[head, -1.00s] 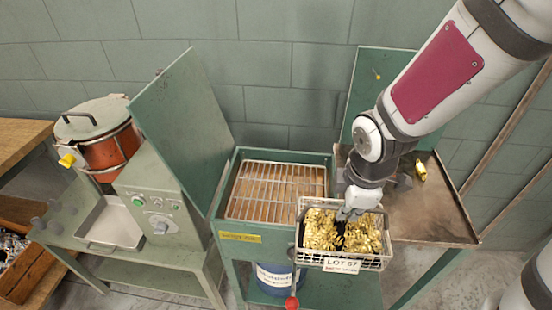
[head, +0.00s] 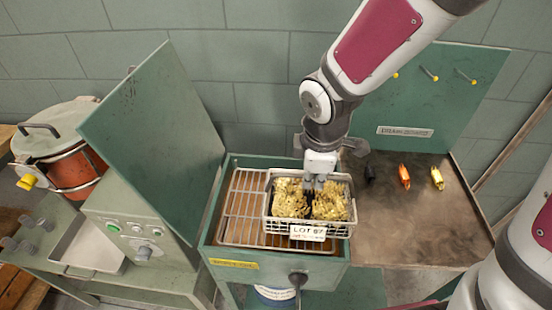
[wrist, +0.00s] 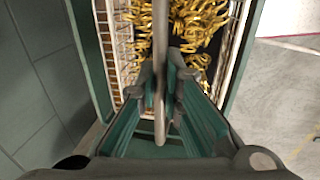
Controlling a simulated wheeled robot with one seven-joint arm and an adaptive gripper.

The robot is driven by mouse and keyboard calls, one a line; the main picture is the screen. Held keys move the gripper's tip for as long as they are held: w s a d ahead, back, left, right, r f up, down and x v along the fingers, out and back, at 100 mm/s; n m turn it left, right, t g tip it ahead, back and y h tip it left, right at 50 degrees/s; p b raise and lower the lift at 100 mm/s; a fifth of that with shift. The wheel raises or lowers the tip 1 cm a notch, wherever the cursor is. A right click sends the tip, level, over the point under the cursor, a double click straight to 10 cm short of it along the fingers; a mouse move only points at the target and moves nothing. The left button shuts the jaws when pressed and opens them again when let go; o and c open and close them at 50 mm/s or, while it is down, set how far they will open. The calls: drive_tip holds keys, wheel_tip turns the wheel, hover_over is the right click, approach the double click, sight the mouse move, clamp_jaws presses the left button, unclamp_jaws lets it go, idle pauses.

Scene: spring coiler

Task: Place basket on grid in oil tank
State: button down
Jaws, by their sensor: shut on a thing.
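The wire basket (head: 268,222) holds gold-coloured coiled springs and carries a "LOT 67" label on its front. It also shows in the wrist view, with springs (wrist: 187,35) inside. My gripper (head: 315,184) is above its middle, shut on the basket's handle bar (wrist: 160,110). The basket looks level, over the right part of the grid (head: 238,205) in the open green oil tank (head: 212,240). The basket hides the right part of the grid. I cannot tell whether the basket touches the grid.
The tank's raised lid (head: 150,125) stands at the left. A control box (head: 135,235) and a red pot (head: 80,170) are further left. A brown tray table (head: 410,220) adjoins on the right, with small black, orange and yellow items at its back.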

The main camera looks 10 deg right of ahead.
hover_over(279, 179)
drive_tip(key=shift+s+f+b, duration=0.25)
drive_tip(key=shift+f+b, duration=0.05)
drive_tip(key=shift+f, duration=1.85)
drive_tip(key=shift+f+b, duration=0.1)
drive_tip(key=shift+b, duration=0.2)
drive_tip(key=c, duration=1.7)
unclamp_jaws()
